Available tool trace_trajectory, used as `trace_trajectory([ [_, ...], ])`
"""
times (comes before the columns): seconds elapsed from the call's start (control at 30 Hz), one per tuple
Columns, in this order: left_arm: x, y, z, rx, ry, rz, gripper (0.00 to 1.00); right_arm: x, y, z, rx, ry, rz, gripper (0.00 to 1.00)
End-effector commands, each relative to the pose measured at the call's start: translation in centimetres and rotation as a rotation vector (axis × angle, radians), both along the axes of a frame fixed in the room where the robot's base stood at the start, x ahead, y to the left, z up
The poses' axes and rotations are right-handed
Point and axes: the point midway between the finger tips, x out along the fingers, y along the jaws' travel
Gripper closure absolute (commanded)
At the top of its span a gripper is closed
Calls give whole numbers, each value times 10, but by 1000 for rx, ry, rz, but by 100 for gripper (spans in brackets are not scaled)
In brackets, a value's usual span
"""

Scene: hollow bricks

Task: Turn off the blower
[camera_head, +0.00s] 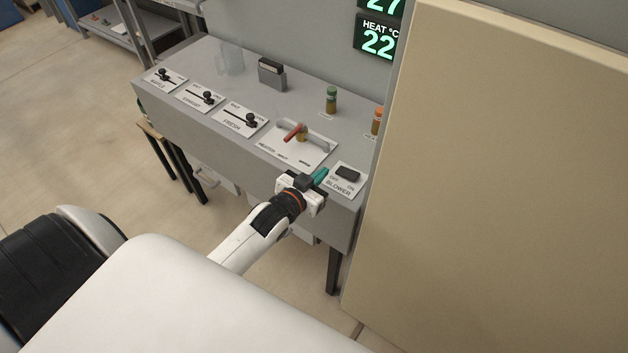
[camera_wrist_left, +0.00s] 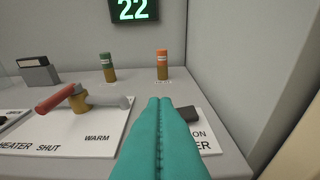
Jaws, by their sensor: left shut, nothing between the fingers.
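The blower switch (camera_head: 347,174) is a black rocker on a white plate marked OFF, ON and BLOWER, at the right end of the grey console (camera_head: 225,125). In the left wrist view the switch (camera_wrist_left: 188,114) shows just right of and beyond my fingertips, its plate partly hidden by them. My left gripper (camera_head: 321,174) has teal fingers, shut together and empty, just left of the switch. The fingers also fill the lower middle of the left wrist view (camera_wrist_left: 164,100). I cannot tell whether they touch the plate. My right gripper is not in view.
The heater lever (camera_head: 293,133) with its red handle is left of my gripper. Green (camera_head: 331,99) and orange (camera_head: 376,121) cylinders stand behind. A tall beige panel (camera_head: 500,180) closes off the right.

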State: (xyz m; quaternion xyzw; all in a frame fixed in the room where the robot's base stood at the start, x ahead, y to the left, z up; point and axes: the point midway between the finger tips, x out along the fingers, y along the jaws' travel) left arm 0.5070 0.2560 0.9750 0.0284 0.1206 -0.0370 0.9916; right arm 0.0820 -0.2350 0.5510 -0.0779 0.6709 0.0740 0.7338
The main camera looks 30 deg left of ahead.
Motion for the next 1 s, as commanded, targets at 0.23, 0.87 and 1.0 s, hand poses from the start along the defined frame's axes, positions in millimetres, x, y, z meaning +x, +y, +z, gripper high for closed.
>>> trace_trajectory([
  [0.23, -21, 3, 5, 0, 1, 1, 100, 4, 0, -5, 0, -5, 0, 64],
  [0.87, -23, 3, -3, 1, 15, 3, 100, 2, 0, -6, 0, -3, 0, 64],
  [1.0, -32, 6, -59, 9, 113, 14, 100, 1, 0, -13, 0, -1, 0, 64],
])
